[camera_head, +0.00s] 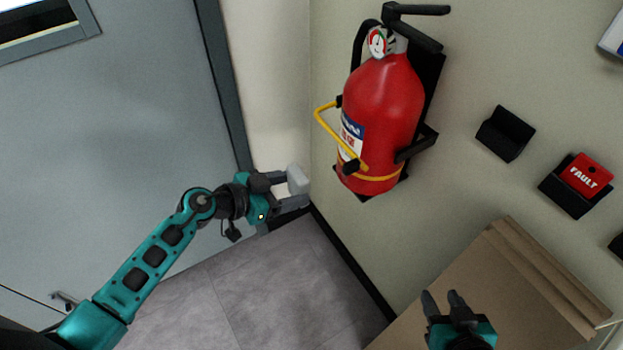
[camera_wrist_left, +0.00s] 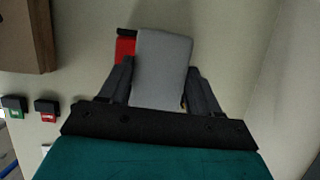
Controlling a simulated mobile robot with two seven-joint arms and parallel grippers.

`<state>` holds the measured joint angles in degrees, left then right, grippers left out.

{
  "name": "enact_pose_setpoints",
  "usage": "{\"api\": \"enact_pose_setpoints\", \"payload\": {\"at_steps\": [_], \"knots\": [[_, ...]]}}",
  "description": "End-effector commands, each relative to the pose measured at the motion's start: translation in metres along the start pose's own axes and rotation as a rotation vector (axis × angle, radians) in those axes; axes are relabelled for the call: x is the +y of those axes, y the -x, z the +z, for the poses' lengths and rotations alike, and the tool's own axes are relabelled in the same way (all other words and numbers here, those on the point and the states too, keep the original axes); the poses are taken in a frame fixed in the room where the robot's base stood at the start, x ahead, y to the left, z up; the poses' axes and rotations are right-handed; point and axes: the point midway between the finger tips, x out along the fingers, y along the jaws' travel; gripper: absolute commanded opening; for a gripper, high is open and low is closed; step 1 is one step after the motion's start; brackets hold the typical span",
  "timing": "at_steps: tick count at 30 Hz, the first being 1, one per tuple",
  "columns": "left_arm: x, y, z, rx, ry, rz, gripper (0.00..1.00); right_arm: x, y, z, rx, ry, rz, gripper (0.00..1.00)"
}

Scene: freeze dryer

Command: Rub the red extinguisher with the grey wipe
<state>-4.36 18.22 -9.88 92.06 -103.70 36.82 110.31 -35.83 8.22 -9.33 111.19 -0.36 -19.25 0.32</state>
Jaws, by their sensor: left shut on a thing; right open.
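The red extinguisher (camera_head: 384,98) hangs in a black bracket on the wall, with a yellow strap around its lower part. My left gripper (camera_head: 294,188) is shut on the grey wipe (camera_head: 297,179) and holds it to the left of the extinguisher's lower end, apart from it in the head view. In the left wrist view the wipe (camera_wrist_left: 162,67) sits between the fingers and hides most of the extinguisher (camera_wrist_left: 125,49) behind it. My right gripper (camera_head: 442,300) is open and empty at the bottom, over the cardboard box.
A brown cardboard box (camera_head: 488,292) stands below right of the extinguisher. A red FAULT block (camera_head: 587,175) sits in a black wall holder, and an empty black holder (camera_head: 505,134) is beside it. A grey door (camera_head: 110,130) is at left. The floor (camera_head: 270,285) between is clear.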

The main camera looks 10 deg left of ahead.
Motion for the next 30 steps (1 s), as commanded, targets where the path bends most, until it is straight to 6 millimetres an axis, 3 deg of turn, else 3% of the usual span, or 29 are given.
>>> {"api": "enact_pose_setpoints", "payload": {"at_steps": [7,21,30], "knots": [[0.0,-0.007,-0.003,0.002,-0.001,0.0,0.38,0.0,0.0,0.0,0.0,0.0,0.0,0.43],[-0.002,-0.051,-0.021,0.0,-0.002,0.006,0.38,0.0,0.0,0.0,0.0,0.0,0.0,0.43],[-0.002,-0.062,-0.025,-0.002,-0.003,0.007,0.38,0.0,0.0,0.0,0.0,-0.001,0.0,0.43]]}}
